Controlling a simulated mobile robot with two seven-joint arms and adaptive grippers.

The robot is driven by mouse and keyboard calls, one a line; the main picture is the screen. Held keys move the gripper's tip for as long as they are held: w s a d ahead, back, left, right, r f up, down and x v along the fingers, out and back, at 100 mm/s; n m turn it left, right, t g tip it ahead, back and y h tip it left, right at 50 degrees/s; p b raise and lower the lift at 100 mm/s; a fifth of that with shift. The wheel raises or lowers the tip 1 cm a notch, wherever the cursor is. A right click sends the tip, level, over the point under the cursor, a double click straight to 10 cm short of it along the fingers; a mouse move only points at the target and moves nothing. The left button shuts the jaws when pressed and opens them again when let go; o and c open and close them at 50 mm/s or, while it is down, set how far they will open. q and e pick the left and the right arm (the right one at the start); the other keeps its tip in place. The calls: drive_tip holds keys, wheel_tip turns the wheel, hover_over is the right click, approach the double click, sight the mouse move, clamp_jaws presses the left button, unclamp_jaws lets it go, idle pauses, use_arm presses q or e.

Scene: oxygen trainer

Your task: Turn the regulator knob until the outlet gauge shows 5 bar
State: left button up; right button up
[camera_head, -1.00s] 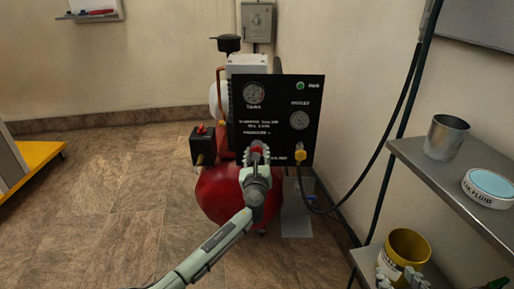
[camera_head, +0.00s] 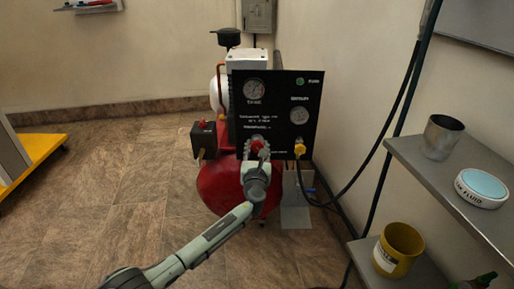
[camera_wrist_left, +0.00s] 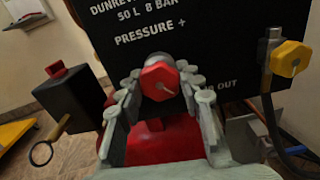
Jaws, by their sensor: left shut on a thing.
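The red regulator knob (camera_wrist_left: 160,80) sits on the black panel (camera_head: 275,125) under the "PRESSURE +" lettering, with a pale line on its face. My left gripper (camera_wrist_left: 163,97) is shut on it, a finger on each side; in the head view the gripper (camera_head: 258,152) partly covers the knob. The outlet gauge (camera_head: 299,115) is the right-hand dial on the panel; its needle is too small to read. The tank gauge (camera_head: 254,89) is at upper left. My right gripper is not in view.
A yellow outlet fitting (camera_wrist_left: 290,58) with a hose stands right of the knob. A black box with a red switch (camera_head: 203,135) is at the left. Shelves at right hold a metal cup (camera_head: 443,138) and a yellow tin (camera_head: 398,250). The floor at left is mostly clear.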

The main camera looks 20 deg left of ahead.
use_arm(q)
drive_tip(key=o, duration=1.2)
drive_tip(key=shift+c, duration=0.2)
drive_tip(key=shift+s, duration=0.1)
drive_tip(key=v, duration=1.2)
